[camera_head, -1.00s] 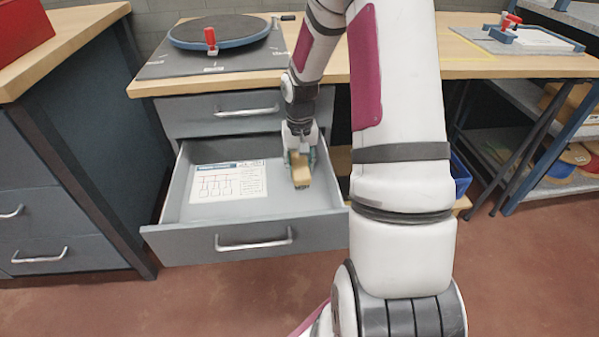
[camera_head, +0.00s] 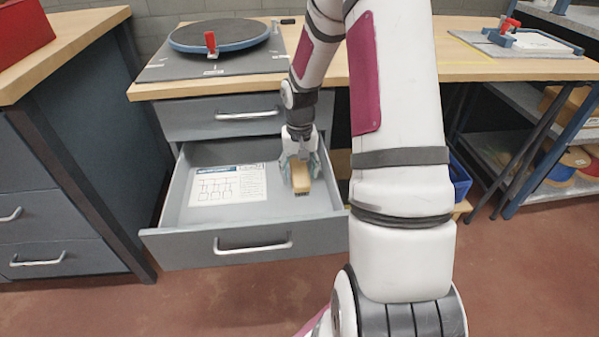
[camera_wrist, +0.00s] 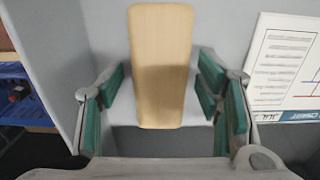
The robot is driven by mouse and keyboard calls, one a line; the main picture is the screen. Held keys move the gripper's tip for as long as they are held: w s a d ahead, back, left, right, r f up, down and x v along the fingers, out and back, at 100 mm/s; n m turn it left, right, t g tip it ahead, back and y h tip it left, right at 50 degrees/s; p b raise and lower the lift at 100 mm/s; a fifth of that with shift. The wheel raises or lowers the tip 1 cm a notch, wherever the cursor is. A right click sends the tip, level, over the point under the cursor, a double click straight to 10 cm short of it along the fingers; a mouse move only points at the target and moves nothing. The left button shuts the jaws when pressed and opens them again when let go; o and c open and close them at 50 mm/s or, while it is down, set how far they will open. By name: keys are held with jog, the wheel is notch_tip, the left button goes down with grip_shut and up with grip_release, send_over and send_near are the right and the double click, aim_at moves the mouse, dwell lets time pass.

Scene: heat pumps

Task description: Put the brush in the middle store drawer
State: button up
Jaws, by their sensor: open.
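The brush (camera_head: 301,176) has a light wooden back and is inside the open middle drawer (camera_head: 216,242), near its right end. In the wrist view the brush (camera_wrist: 161,65) lies between the finger pads with a gap on each side. The brush appears to rest on the drawer floor. Its bristles are mostly hidden.
A sheet with a printed diagram (camera_head: 228,184) lies on the drawer floor left of the brush. The closed upper drawer (camera_head: 190,118) and the worktop are above. A blue-rimmed turntable (camera_head: 220,33) stands on the worktop. A second cabinet (camera_head: 50,215) stands at left.

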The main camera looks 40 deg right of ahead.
aim_at(300, 171)
notch_tip(300, 171, up, 11)
jog(key=p, duration=0.5)
jog(key=s+a+r+n, duration=0.2)
jog(key=s+a+r, duration=0.2)
jog(key=a+r, duration=0.5)
jog(key=s+a+r+n, duration=0.1)
jog(key=s+a+r, duration=0.2)
jog(key=s, duration=0.5)
jog(key=s+a+r+n, duration=0.2)
jog(key=s+a, duration=0.4)
jog(key=s, duration=0.3)
jog(key=s+a+r+n, duration=0.1)
jog(key=s+a+r, duration=0.4)
jog(key=s, duration=0.4)
jog(key=shift+s+n, duration=0.2)
jog(key=shift+n, duration=0.2)
jog(key=shift+r, duration=0.1)
